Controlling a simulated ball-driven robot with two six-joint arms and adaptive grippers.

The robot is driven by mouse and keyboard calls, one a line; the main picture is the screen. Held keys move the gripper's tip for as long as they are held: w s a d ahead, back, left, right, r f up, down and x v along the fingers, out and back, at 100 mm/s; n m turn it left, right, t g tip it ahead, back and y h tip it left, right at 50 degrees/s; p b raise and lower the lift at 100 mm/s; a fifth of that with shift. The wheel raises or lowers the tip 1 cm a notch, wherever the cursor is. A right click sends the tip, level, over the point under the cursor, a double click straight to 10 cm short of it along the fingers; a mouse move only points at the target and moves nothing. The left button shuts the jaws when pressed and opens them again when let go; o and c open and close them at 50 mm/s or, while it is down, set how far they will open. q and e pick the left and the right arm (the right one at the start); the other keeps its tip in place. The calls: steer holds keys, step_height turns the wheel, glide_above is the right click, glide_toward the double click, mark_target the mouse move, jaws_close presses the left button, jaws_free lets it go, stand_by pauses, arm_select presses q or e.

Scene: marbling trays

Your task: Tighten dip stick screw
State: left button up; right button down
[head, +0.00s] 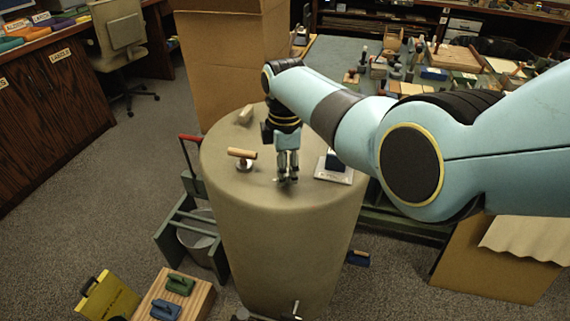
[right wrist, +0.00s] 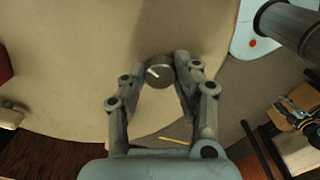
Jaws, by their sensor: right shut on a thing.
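My right gripper (head: 287,178) points down over the round beige table top, near its front edge. In the right wrist view, my right gripper (right wrist: 160,82) is shut on a small round dark grey knob (right wrist: 159,68) with a short white mark on its face. I take this knob for the dip stick screw; its lower part and any stick are hidden. My left gripper is not in view.
On the round table (head: 275,240), a wooden-handled tool (head: 242,153) stands left of the gripper and a white plate (head: 335,176) with a dark blue block lies to the right. A pale block (head: 246,114) lies behind. A green frame with a bucket (head: 197,236) stands at left.

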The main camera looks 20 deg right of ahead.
steer(key=m+p, duration=0.1)
steer(key=m, duration=0.4)
steer(key=shift+m+p, duration=0.3)
steer(key=shift+p, duration=0.05)
steer(key=m+p, duration=0.1)
steer(key=m, duration=0.4)
steer(key=shift+m, duration=0.3)
steer(key=m, duration=1.2)
steer(key=shift+m, duration=0.3)
steer(key=m, duration=0.6)
steer(key=shift+p, duration=0.3)
steer(key=m, duration=0.6)
steer(key=shift+m, duration=0.3)
steer(key=m, duration=1.2)
